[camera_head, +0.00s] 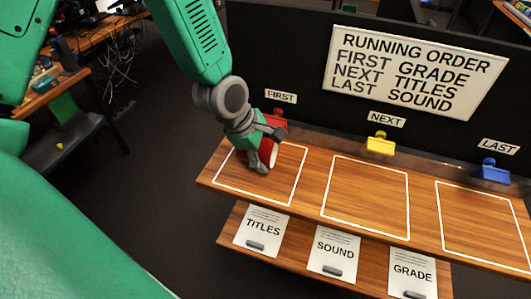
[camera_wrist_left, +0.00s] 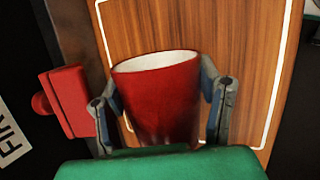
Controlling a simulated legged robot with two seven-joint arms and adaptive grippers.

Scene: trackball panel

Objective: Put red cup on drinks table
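The red cup (camera_head: 270,152) is at the first outlined square of the wooden shelf, with its pale opening turned to the right in the head view. In the left wrist view the red cup (camera_wrist_left: 157,100) sits between the two fingers, its white inside visible. My left gripper (camera_head: 262,150) is closed around the cup's sides, with a finger at each side in the wrist view (camera_wrist_left: 163,100). The cup looks tilted; whether its lower edge touches the wood is hidden. My right gripper is not in view. No surface is labelled as a drinks table.
The wooden shelf (camera_head: 365,200) has three white-outlined squares; the middle and right ones are empty. Red (camera_wrist_left: 68,100), yellow (camera_head: 380,144) and blue (camera_head: 489,170) clips line the black panel behind. A lower shelf holds cards TITLES (camera_head: 262,229), SOUND (camera_head: 334,251) and GRADE (camera_head: 412,274).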

